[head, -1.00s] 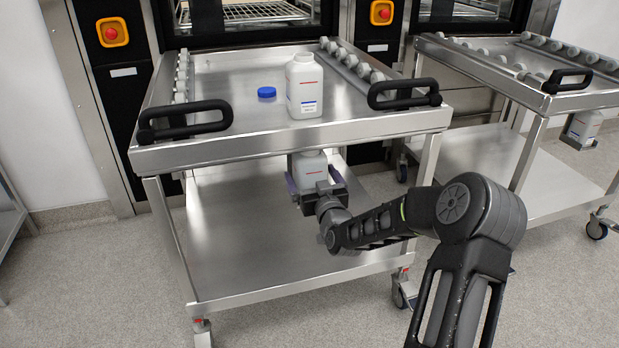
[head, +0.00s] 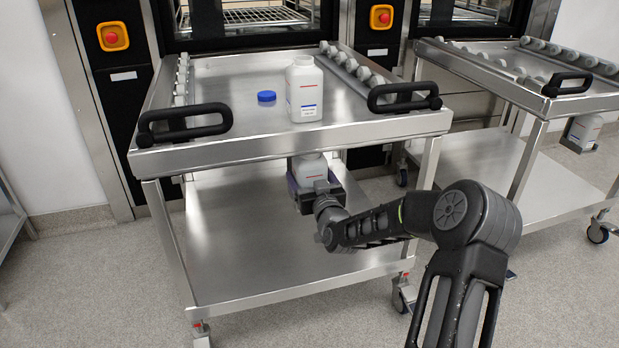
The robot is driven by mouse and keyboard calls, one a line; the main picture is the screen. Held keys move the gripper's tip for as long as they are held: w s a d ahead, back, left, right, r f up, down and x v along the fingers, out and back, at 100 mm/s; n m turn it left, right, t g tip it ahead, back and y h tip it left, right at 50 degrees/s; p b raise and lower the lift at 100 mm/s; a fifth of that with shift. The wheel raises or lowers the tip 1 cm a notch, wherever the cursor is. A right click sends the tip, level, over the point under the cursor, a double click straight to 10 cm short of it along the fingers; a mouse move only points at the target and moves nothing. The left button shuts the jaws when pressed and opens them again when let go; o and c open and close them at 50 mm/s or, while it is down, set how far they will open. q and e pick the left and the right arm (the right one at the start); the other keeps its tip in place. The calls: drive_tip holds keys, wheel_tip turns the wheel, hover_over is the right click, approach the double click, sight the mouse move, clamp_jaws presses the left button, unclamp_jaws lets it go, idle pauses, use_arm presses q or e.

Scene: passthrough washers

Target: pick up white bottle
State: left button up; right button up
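I cannot tell whether the bottle touches the lower shelf. A second white bottle (head: 305,92), open at the neck, stands upright on the cart's top, with a blue cap (head: 267,97) lying to its left. My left gripper is not in view.
The near cart's top rim (head: 240,150) is directly above my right gripper, with black handles (head: 185,122) at the front. The lower shelf (head: 250,260) is mostly clear.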

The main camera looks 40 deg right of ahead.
drive_tip(key=c, duration=1.6)
drive_tip(key=shift+r, duration=0.15)
drive_tip(key=shift+c, duration=0.5)
drive_tip(key=shift+w+r+p, duration=0.1)
drive_tip(key=shift+r+p, duration=0.4)
drive_tip(key=shift+r, duration=0.25)
drive_tip(key=p+v, duration=0.3)
drive_tip(key=v, duration=1.5)
drive_tip(key=shift+f+p, duration=0.1)
drive_tip(key=shift+p, duration=0.25)
